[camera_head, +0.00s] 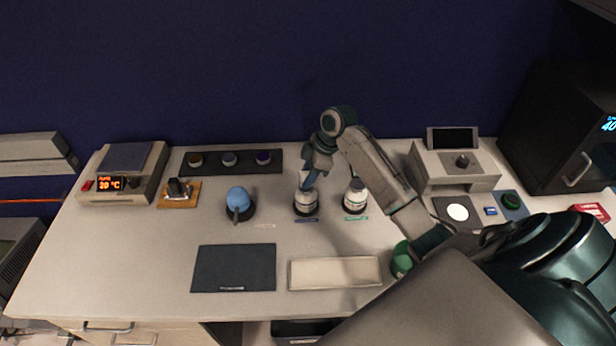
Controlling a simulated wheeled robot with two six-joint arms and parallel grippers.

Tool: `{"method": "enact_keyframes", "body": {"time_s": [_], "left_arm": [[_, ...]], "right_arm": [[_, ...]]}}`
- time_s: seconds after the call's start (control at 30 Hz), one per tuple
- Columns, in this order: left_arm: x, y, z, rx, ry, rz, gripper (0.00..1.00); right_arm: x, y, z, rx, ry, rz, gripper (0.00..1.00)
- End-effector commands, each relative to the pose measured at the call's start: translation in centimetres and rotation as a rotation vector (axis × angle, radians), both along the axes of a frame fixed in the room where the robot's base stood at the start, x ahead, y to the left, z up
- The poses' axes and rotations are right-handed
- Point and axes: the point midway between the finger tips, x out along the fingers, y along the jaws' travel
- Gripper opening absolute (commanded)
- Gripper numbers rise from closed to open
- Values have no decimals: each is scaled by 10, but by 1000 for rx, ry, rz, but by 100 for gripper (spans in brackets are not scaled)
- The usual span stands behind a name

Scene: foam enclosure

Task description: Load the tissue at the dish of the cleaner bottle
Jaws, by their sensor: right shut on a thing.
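My right gripper (312,180) reaches down from above, its dark teal fingers right over the top of a white bottle (306,203) with a dark base. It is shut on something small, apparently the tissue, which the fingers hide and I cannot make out. A second white bottle (355,196) stands upright just to the right, with a green label in front of it; a dark blue label lies in front of the first bottle. I cannot tell whether the gripper touches the first bottle's dish. My left gripper is not in view.
A blue round-topped object (238,200) stands left of the bottles. A dark mat (233,268) and a pale tray (335,273) lie in front. A scale-like device (123,172) is at left, a grey instrument (455,170) at right. A rack (231,161) stands behind.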

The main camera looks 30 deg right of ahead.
Motion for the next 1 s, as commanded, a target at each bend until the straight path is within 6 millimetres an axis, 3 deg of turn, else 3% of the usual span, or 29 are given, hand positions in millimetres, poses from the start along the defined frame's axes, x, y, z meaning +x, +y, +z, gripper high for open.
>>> {"method": "enact_keyframes", "body": {"time_s": [0.5,1.0], "left_arm": [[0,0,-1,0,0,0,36],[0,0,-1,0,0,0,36]], "right_arm": [[1,0,40,0,-3,1,20],[0,0,43,0,-2,1,20]]}}
